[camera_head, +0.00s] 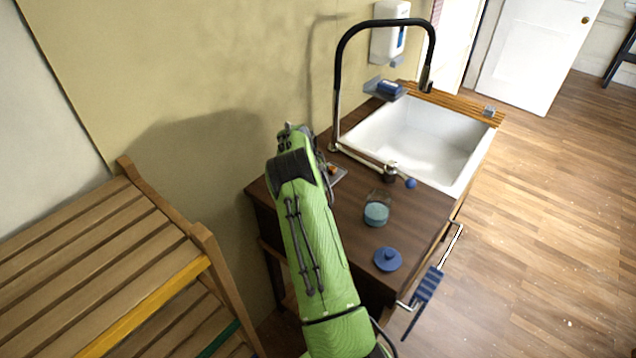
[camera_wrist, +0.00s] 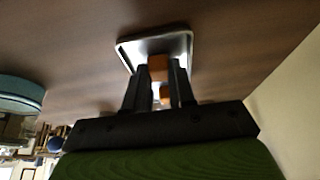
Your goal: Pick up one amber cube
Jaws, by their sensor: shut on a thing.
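My gripper (camera_wrist: 157,75) has its two dark fingers on either side of an amber cube (camera_wrist: 158,67), shut on it. The cube is at or just over a small shiny metal tray (camera_wrist: 180,45). A second, smaller amber patch (camera_wrist: 165,96) shows between the fingers; I cannot tell whether it is another cube or a reflection. In the head view the tray (camera_head: 341,173) shows beside my green arm, with a bit of amber (camera_head: 333,170) on it. The fingertips are mostly hidden there.
On the dark wooden counter (camera_head: 350,220) stand a glass jar with blue contents (camera_head: 377,210) and a blue lid (camera_head: 388,259). A white sink (camera_head: 420,140) with a black tap (camera_head: 338,80) lies behind. A slatted wooden rack (camera_head: 100,260) stands at left.

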